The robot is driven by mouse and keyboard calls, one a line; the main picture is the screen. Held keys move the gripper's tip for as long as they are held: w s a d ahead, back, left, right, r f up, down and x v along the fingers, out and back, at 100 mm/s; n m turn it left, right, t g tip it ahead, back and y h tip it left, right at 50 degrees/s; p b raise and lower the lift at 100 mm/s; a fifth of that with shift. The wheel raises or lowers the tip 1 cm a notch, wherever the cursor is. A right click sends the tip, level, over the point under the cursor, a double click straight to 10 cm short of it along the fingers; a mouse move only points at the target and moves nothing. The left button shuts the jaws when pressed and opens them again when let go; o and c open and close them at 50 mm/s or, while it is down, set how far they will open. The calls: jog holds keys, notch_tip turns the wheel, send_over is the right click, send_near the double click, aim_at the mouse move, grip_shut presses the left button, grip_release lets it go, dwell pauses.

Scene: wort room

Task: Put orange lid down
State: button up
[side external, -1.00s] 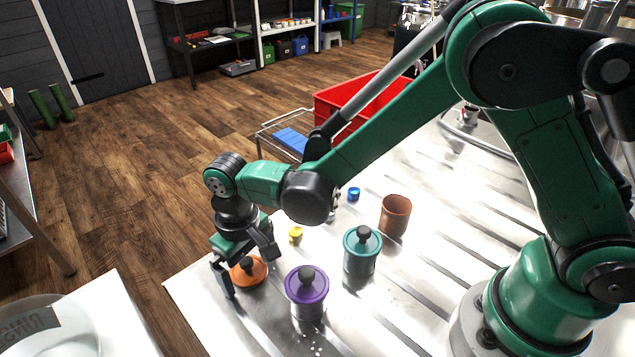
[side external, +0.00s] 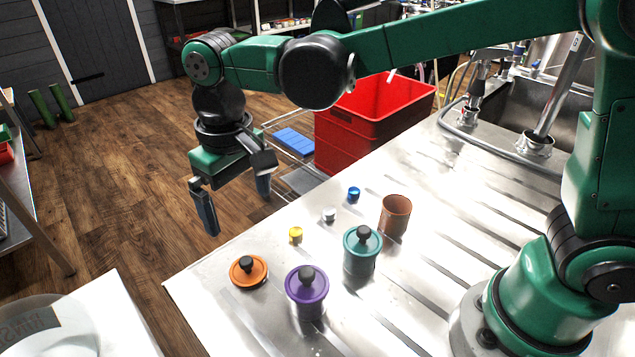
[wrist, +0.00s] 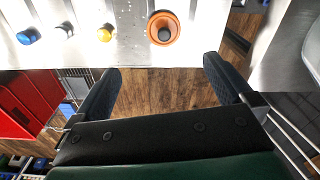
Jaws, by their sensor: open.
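The orange lid (side external: 249,272) with a black knob lies flat on the steel table near its left edge. It also shows in the wrist view (wrist: 163,29), on the table near its edge. My gripper (side external: 236,207) is open and empty, raised above and apart from the lid, and appears out past the table's edge. In the wrist view, floor shows between my gripper's fingers (wrist: 162,85). An open orange-brown canister (side external: 395,217) stands upright at the back of the group.
A purple-lidded canister (side external: 307,290) and a teal-lidded canister (side external: 361,253) stand right of the lid. Small yellow (side external: 296,235), white (side external: 329,215) and blue (side external: 354,194) pieces lie behind. A red crate (side external: 370,118) stands beyond the table.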

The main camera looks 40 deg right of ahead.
jog(key=s+d+m+t, duration=0.1)
jog(key=s+d+t, duration=0.2)
jog(key=d, duration=0.5)
jog(key=s+d+r+m+t, duration=0.1)
jog(key=s+d+t, duration=0.2)
jog(key=d, duration=0.5)
jog(key=shift+s+t, duration=0.2)
jog(key=shift+t, duration=0.3)
